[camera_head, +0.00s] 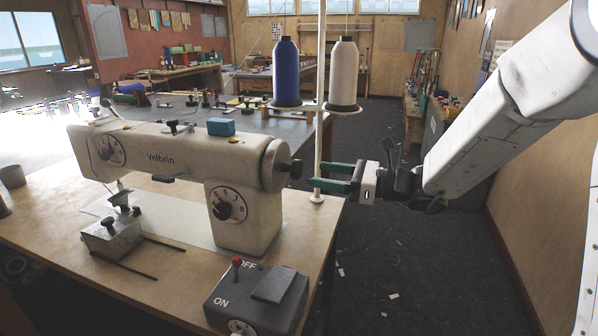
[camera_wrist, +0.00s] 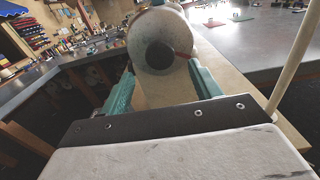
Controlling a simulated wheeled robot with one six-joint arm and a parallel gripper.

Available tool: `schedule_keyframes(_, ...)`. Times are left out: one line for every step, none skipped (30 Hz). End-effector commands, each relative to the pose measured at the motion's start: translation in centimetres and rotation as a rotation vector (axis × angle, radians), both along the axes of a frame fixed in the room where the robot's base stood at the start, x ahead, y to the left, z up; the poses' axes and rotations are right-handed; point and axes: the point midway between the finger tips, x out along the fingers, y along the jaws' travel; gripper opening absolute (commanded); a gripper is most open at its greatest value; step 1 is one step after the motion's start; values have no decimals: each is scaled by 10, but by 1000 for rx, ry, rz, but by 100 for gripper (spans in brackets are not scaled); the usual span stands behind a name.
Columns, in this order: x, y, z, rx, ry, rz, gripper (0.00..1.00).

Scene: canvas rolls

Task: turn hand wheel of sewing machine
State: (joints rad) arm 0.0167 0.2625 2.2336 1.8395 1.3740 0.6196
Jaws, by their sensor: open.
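The cream sewing machine (camera_head: 165,157) stands on a wooden table, lettered "Velbrin". In the wrist view the fingers lie on either side, below the wheel; contact cannot be told.
A grey ON/OFF box (camera_head: 257,298) sits at the table's front. Open dark floor (camera_head: 400,260) lies right of the table.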

Motion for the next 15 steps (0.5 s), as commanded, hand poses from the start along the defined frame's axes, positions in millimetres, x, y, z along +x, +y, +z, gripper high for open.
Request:
schedule_keyframes(2,5,0,-2,-6,2,63)
schedule_keyframes(3,8,0,-2,-6,3,63)
schedule_keyframes(4,13,0,-2,-5,4,63)
schedule_keyframes(6,18,0,-1,-4,4,63)
schedule_keyframes(8,22,-1,-1,-3,3,63)
schedule_keyframes(10,29,-1,-2,-3,4,63)
schedule_keyframes(12,34,-1,-1,-3,4,63)
schedule_keyframes(14,38,0,-1,-3,3,63)
schedule_keyframes(16,44,-1,-2,-2,3,63)
schedule_keyframes(17,48,-1,-2,-2,3,63)
schedule_keyframes(19,52,0,-1,-3,2,63)
schedule_keyframes(21,56,0,-1,-3,2,63)
schedule_keyframes(21,59,0,-1,-2,2,63)
schedule_keyframes(22,62,0,-1,-2,2,63)
schedule_keyframes(23,64,-1,-2,-2,1,63)
